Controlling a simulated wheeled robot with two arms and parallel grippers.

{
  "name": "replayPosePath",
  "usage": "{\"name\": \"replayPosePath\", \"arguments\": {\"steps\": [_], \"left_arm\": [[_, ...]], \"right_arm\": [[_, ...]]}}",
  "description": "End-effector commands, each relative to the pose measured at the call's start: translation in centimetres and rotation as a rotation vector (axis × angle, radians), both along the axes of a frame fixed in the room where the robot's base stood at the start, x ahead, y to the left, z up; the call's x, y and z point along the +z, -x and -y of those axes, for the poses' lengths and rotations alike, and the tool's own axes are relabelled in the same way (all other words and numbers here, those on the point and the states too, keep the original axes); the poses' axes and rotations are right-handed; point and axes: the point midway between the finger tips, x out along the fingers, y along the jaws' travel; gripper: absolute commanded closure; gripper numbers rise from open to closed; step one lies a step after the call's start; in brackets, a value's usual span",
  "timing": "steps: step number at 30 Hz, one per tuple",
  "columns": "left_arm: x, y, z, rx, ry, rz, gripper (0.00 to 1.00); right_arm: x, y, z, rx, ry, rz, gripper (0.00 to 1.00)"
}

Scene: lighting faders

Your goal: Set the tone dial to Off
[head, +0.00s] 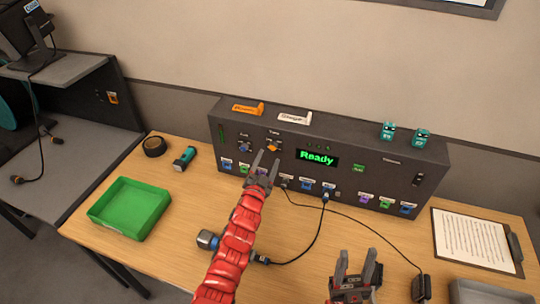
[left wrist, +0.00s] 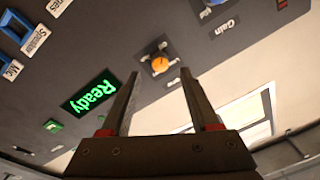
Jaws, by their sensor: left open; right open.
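The tone dial (head: 272,148) is an orange knob on the front of the dark console (head: 400,165), left of the green "Ready" screen (head: 317,158). In the left wrist view the orange knob (left wrist: 160,64) sits on a grey plate just beyond and between my fingertips. My left gripper (head: 266,160) is open, pointing at the dial from the front, with no clear contact. The dial's setting is too small to read. My right gripper (head: 357,260) is open and empty over the front of the table.
A blue gain dial (head: 245,147) is left of the tone dial. Several colored plugs line the console's lower front, and a black cable (head: 322,232) runs over the table. A green tray (head: 130,208) is left; a clipboard (head: 474,240) is right.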

Motion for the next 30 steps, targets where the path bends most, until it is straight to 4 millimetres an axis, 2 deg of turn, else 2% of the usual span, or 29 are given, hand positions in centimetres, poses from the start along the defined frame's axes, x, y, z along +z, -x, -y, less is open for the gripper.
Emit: {"name": "replayPosePath", "arguments": {"steps": [18,24,30], "left_arm": [[-1.3,10.4,-3.0,-0.002,-0.001,0.000,0.38],[-1.3,12.4,-3.6,0.000,0.001,-0.002,0.38],[-1.1,12.9,-3.7,-0.001,0.000,0.002,0.38]], "right_arm": [[-3.6,0.0,0.0,0.000,0.000,0.000,0.50],[-4.2,0.0,0.0,0.000,0.000,0.000,0.50],[-4.2,0.0,0.0,0.000,0.000,0.000,0.50]]}}
